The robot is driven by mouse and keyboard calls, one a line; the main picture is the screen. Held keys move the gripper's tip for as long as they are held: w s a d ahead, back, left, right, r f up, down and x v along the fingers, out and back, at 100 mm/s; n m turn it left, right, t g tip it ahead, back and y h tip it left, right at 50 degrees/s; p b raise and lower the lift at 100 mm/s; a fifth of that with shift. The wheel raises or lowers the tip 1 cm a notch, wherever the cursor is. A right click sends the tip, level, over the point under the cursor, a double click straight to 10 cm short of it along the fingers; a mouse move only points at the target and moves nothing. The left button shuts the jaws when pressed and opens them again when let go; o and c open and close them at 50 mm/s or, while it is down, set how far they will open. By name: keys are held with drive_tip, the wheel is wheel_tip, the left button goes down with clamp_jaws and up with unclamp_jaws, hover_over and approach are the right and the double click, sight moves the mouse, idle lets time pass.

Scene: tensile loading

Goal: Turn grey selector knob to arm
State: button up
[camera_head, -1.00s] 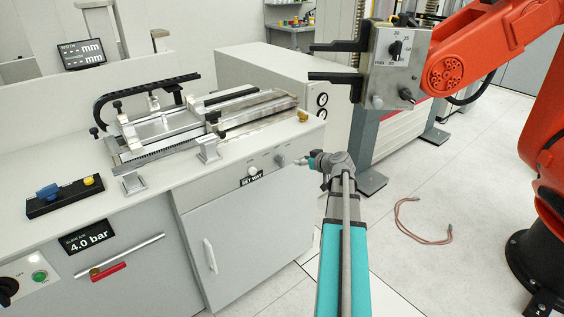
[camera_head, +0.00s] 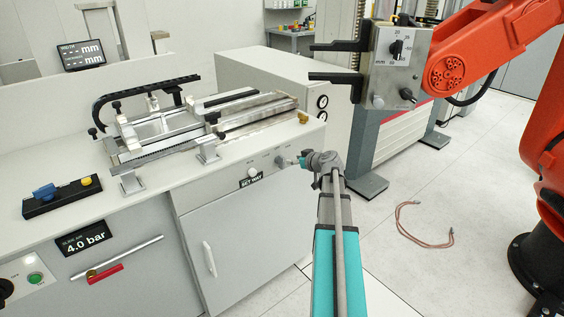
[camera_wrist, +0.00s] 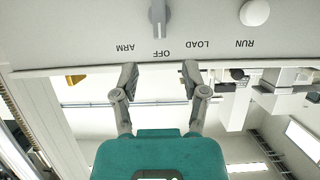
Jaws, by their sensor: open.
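The grey selector knob (camera_wrist: 160,16) shows in the wrist view, at the top middle, on the light panel, which appears upside down. Its pointer lines up with the OFF label (camera_wrist: 162,54); the ARM label (camera_wrist: 125,48) is to the left of it. In the head view the knob (camera_head: 281,161) is on the bench front, right of a white button. My gripper (camera_wrist: 160,76) is open and empty, its two fingertips apart and just short of the knob. In the head view my gripper (camera_head: 297,162) is close to the right of the knob.
A round white button (camera_wrist: 254,12) sits beside the knob near the RUN label. The bench top above carries a metal slide fixture (camera_head: 165,130) and a small brass part (camera_head: 303,117). An orange robot arm (camera_head: 480,60) stands at the right. A reddish hose (camera_head: 420,240) lies on the floor.

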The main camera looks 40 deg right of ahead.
sight(284, 158)
drive_tip(key=b+x, duration=0.2)
drive_tip(key=x, duration=0.6)
drive_tip(key=shift+w+f+b, duration=0.2)
drive_tip(key=shift+w+b, duration=0.1)
drive_tip(key=shift+b, duration=0.1)
clamp_jaws()
